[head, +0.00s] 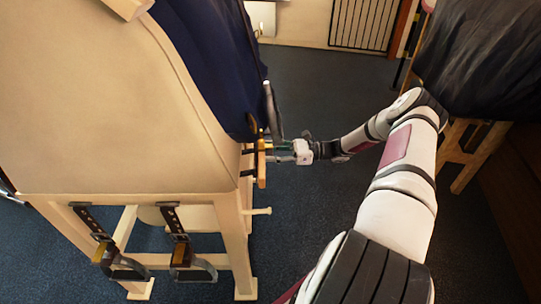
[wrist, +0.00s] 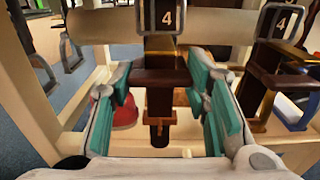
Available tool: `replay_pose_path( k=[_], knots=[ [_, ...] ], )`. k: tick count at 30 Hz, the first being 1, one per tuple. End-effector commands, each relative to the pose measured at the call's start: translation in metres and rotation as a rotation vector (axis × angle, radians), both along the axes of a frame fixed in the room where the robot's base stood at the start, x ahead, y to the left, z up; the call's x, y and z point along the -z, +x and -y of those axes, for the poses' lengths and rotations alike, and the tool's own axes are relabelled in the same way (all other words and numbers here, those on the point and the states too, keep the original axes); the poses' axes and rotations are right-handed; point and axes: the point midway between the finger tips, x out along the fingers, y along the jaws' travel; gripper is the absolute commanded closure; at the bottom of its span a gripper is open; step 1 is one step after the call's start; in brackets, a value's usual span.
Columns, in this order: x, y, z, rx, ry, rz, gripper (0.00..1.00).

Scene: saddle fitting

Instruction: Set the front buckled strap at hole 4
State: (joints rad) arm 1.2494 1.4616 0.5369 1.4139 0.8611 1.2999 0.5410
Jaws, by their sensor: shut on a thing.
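In the wrist view a dark brown strap (wrist: 160,100) hangs straight down the middle below a dark metal buckle (wrist: 146,18); a figure 4 shows inside the buckle frame. My gripper (wrist: 160,88) has a teal-padded finger on each side of the strap and is shut on its wide brown upper part. The strap's lower end hangs free below the fingers. A second buckled strap (wrist: 262,85), also showing a 4, hangs to the right, apart from my gripper. In the head view my gripper (head: 280,150) is at the stand's right side, beside a brown strap piece (head: 262,162).
A pale wooden stand (head: 120,110) carries a dark blue cover (head: 205,60). Two dark straps with stirrup-like ends (head: 192,262) hang at its near side. A wooden peg (head: 258,211) sticks out below my gripper. Another covered stand (head: 470,160) is at right. Blue floor (head: 320,210) between is clear.

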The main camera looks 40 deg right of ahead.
Motion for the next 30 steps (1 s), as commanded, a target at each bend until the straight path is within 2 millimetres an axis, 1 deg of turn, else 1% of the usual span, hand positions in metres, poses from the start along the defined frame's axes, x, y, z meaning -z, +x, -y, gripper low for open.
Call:
replay_pose_path(
  k=[1,10,11,12,13,23,26,30],
  knots=[
    [-0.005,0.001,0.0,0.0,0.001,0.002,1.0],
    [-0.005,0.001,0.0,0.0,0.002,0.004,1.0],
    [-0.005,0.001,0.0,0.0,0.002,0.004,0.5],
    [-0.004,0.001,0.0,0.0,0.001,0.003,0.41],
    [-0.004,0.001,0.0,0.0,0.001,0.003,0.37],
    [-0.003,0.0,0.001,0.001,0.0,0.001,0.37],
    [-0.003,-0.004,0.007,0.003,-0.001,0.002,0.37],
    [-0.003,-0.017,0.025,0.003,-0.003,0.001,0.37]
  ],
)
